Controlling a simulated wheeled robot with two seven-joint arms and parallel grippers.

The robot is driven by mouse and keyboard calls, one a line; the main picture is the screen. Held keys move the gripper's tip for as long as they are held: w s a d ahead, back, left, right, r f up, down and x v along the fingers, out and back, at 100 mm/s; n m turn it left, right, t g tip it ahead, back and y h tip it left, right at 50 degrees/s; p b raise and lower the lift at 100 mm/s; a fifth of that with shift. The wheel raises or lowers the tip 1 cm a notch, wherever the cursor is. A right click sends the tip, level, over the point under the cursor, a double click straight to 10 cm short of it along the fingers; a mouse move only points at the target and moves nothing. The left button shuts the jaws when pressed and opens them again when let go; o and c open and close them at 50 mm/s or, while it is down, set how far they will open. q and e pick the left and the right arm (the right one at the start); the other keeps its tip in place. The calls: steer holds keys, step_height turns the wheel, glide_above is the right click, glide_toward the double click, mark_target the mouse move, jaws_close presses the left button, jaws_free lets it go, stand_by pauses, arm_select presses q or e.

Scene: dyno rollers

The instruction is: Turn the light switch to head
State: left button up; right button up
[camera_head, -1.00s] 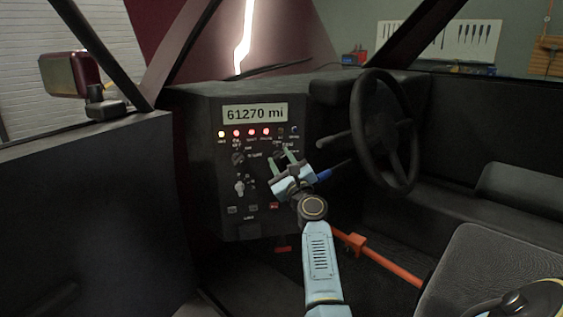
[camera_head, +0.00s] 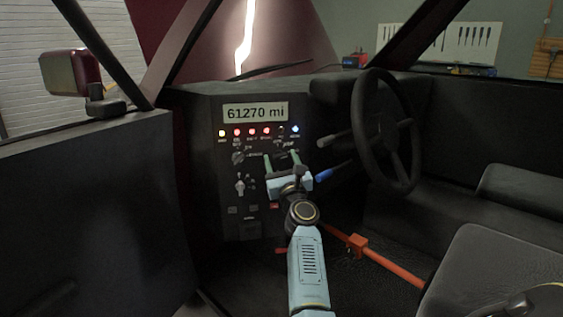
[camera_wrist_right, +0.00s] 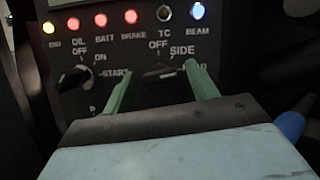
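The light switch (camera_wrist_right: 162,73) is a dark rotary knob on the black dash panel, with OFF, SIDE and a partly covered HEAD label around it. My right gripper (camera_head: 281,157) is in front of it. In the right wrist view, the green fingers of this gripper (camera_wrist_right: 157,72) are spread apart, one on each side of the knob. The right finger is close to the knob and covers part of HEAD; contact cannot be told. The knob's exact pointing is hard to read. The BEAM lamp (camera_wrist_right: 197,11) glows blue. My left gripper is not in view.
An ignition knob (camera_head: 238,158) and a small lever (camera_head: 240,186) sit left of the switch. The mileage display (camera_head: 255,113) is above. The steering wheel (camera_head: 385,130) and a blue-tipped stalk (camera_head: 323,175) are close on the right.

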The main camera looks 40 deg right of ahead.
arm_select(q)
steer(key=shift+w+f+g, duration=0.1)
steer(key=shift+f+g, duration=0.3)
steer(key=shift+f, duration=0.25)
arm_select(e)
steer(key=v, duration=1.3)
steer(key=shift+a, duration=0.15)
steer(key=shift+s+f, duration=0.1)
steer(key=shift+s, duration=0.05)
